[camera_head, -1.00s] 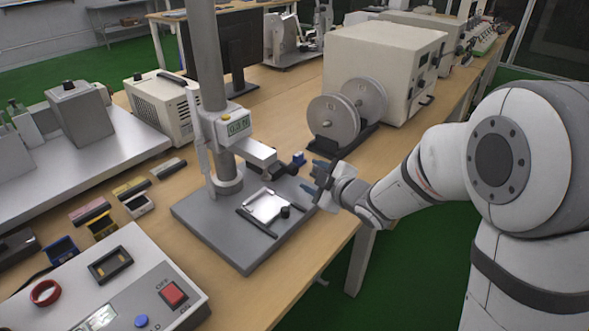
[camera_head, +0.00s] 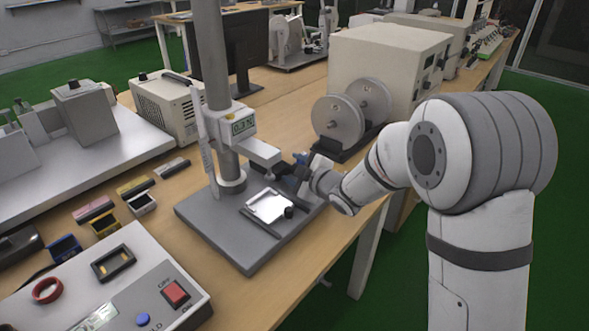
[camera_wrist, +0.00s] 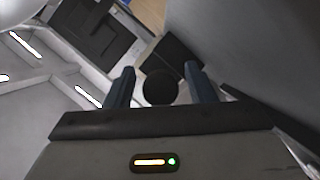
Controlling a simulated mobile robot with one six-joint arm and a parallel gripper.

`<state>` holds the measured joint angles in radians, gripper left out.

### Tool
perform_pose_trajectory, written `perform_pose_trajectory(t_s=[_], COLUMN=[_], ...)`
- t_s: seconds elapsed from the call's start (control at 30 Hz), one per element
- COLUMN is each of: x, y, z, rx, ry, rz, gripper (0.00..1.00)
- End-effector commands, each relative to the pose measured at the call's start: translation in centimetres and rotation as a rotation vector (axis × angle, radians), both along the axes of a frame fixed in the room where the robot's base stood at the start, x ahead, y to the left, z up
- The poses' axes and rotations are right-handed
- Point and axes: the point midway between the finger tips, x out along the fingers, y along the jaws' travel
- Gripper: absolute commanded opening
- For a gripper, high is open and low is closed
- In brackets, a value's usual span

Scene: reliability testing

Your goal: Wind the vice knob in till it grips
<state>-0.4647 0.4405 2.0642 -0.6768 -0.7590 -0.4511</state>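In the wrist view a round dark knob (camera_wrist: 160,87) sits between the two blue fingertips of my gripper (camera_wrist: 160,82). A narrow gap shows on each side of the knob, so the fingers are open around it. The vice's jaws are too small and too hidden to judge.
The stand's base plate (camera_head: 220,238) carries a bright plate (camera_head: 268,207) and a small black knob (camera_head: 289,212) below my gripper. A post (camera_head: 212,90) with a digital display (camera_head: 243,125) rises left. Spools (camera_head: 338,120) stand behind.

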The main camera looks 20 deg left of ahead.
Motion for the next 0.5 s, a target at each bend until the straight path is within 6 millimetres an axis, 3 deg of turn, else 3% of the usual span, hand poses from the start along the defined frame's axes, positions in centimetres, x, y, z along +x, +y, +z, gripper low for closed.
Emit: perform_pose_trajectory(t_s=[0.5], x=[0.04], y=[-0.10], z=[0.03], rx=[0.000], ry=[0.000], rz=[-0.001], gripper=[0.08])
